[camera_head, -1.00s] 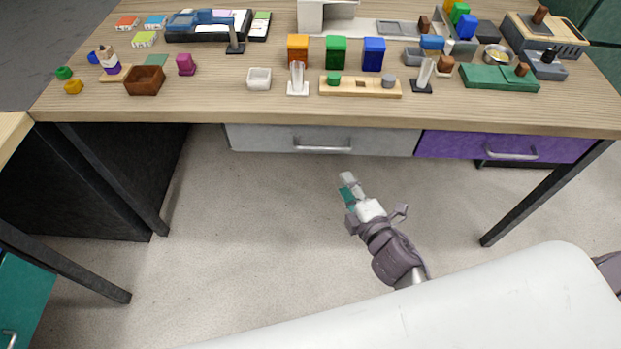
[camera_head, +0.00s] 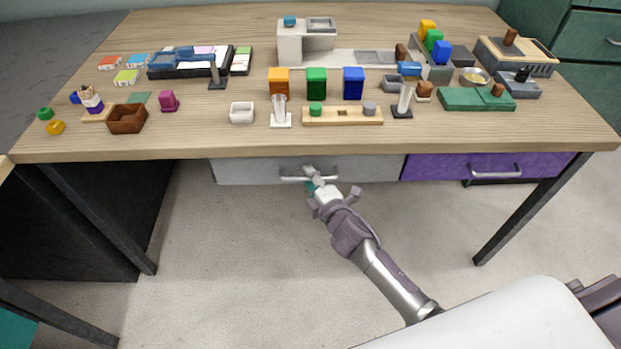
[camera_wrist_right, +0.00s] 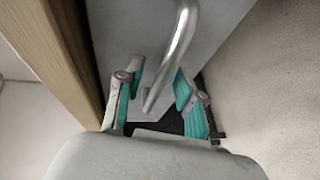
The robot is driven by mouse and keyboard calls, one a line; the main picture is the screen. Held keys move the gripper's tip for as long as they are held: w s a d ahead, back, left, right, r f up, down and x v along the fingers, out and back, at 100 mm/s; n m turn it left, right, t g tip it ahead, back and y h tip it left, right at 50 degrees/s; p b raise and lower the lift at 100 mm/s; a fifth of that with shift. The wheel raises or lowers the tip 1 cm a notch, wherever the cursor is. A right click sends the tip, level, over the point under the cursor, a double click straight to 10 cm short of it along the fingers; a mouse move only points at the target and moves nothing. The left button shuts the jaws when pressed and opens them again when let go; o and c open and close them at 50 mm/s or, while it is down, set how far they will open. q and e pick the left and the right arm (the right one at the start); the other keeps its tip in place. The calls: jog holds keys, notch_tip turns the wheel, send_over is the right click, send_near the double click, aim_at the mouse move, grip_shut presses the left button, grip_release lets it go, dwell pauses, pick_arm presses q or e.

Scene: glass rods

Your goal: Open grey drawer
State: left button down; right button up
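The grey drawer (camera_head: 244,172) is under the tabletop, left of the purple drawer, and its front looks flush beneath the table edge. Its silver bar handle (camera_head: 292,178) is partly hidden by my right gripper (camera_head: 312,180). In the right wrist view, the handle (camera_wrist_right: 178,52) runs down into the space between the teal-padded fingers of my right gripper (camera_wrist_right: 160,98). The fingers are apart, one on each side of the bar, with visible gaps; I cannot see contact. My left gripper is not in view.
The purple drawer (camera_head: 485,166) with its own handle is to the right. The wooden tabletop (camera_head: 190,140) above holds many blocks, trays and glass rods. A dark table leg (camera_head: 530,215) stands at the right. The floor below the drawers is clear.

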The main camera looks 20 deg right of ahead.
jog(key=shift+w, duration=0.15)
grip_shut()
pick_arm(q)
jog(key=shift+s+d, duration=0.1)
pick_arm(e)
jog(key=shift+f, duration=0.1)
